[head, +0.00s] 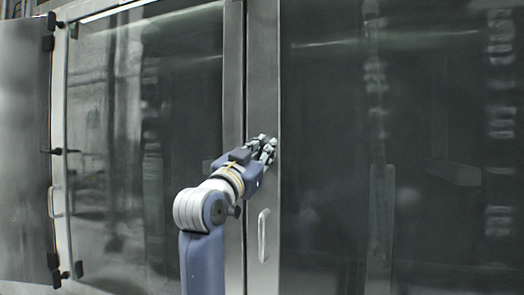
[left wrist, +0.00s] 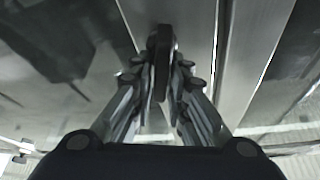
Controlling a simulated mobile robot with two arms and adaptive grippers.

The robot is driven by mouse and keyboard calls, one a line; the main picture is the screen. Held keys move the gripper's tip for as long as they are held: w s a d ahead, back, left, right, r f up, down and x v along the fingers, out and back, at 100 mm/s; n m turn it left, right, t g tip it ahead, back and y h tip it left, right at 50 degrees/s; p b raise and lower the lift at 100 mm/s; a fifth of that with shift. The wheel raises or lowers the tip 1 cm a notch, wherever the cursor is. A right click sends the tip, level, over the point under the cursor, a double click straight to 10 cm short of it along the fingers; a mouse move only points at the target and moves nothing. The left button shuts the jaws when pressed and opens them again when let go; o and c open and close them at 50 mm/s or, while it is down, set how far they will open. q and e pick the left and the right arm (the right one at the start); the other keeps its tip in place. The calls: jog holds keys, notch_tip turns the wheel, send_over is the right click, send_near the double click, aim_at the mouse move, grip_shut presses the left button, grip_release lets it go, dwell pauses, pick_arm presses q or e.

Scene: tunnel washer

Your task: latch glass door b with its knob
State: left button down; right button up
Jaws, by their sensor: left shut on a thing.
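Two large glass doors stand side by side, a left glass door (head: 150,120) and a right glass door (head: 400,130), with metal frames meeting at a vertical seam. No label shows which is b. My left gripper (head: 267,148) is at the right door's metal frame strip (head: 263,60), above a pale handle (head: 263,235). In the left wrist view its fingers (left wrist: 162,88) are closed on both sides of a dark, elongated knob (left wrist: 161,50). The knob is hidden behind the fingers in the head view. My right gripper is out of view.
Another dark metal panel (head: 24,140) stands at the far left, with black fittings (head: 57,151) along its edge. A second pale handle (head: 56,201) is beside it. Both glass doors look flush with the front, and their glass is dark and reflective.

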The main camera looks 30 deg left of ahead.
pick_arm(q)
jog(key=m+h, duration=0.1)
jog(key=m, duration=0.1)
jog(key=m+h+p, duration=0.1)
jog(key=m, duration=0.2)
jog(key=shift+d+g+h, duration=0.15)
jog(key=shift+g+h, duration=0.15)
jog(key=shift+h, duration=0.1)
jog(key=m+p, duration=0.1)
jog(key=m, duration=0.1)
jog(key=m+h+p, duration=0.1)
jog(key=shift+w+d+f+m+g, duration=0.1)
jog(key=shift+d+m+g, duration=0.05)
jog(key=shift+m+g, duration=0.25)
jog(key=m+p, duration=0.2)
jog(key=p, duration=0.1)
jog(key=m+g+h+p, duration=0.1)
jog(key=m+p, duration=0.1)
jog(key=p, duration=0.1)
jog(key=m+g+h+p, duration=0.1)
jog(key=m+p, duration=0.1)
jog(key=m, duration=0.1)
jog(key=shift+d+f+p, duration=0.25)
jog(key=shift+f+p, duration=0.15)
jog(key=shift+f+m+g+p, duration=0.4)
jog(key=shift+m+g+p, duration=0.1)
jog(key=shift+m+p, duration=0.6)
jog(key=c, duration=1.7)
grip_release()
jog(key=shift+w+d, duration=0.1)
